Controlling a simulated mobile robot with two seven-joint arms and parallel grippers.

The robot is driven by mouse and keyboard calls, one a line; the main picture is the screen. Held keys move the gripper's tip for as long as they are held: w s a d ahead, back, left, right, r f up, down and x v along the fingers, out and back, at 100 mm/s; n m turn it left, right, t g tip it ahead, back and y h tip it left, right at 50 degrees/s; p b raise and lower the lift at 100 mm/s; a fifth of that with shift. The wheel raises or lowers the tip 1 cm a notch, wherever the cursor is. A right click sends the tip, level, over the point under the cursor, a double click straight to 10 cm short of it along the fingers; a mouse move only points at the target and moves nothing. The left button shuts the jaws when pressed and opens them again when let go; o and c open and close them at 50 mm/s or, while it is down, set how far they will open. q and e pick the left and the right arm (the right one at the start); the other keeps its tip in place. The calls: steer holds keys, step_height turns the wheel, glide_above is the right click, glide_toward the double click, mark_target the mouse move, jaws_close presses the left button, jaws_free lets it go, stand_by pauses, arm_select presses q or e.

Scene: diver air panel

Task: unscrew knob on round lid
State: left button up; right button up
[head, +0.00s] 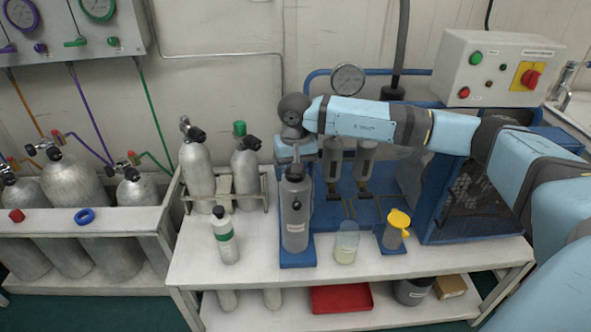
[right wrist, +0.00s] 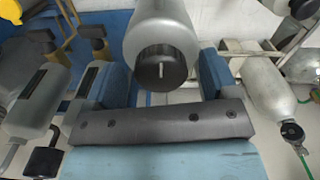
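A grey upright cylinder (head: 295,215) with a pale label stands on a blue base on the bench. Its dark round lid (right wrist: 150,75) shows end-on in the right wrist view, with a small pale pin at its middle; I cannot tell the knob clearly from the lid. My right gripper (head: 295,155) points down over the cylinder's top. In the right wrist view its two fingers are spread, one on each side of the lid, with gaps between. It appears open and empty. In the head view the gripper partly hides the lid. My left gripper is not in view.
Gas bottles (head: 197,168) stand in a rack to the left. A small green-banded bottle (head: 226,240), a clear beaker (head: 346,243) and a yellow-topped container (head: 395,230) stand near the cylinder. A white control box (head: 497,70) is at the back right.

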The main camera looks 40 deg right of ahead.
arm_select(q)
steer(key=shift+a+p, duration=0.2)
steer(key=shift+p, duration=0.9)
arm_select(e)
step_height(320, 180, up, 14)
steer(key=shift+f, duration=0.1)
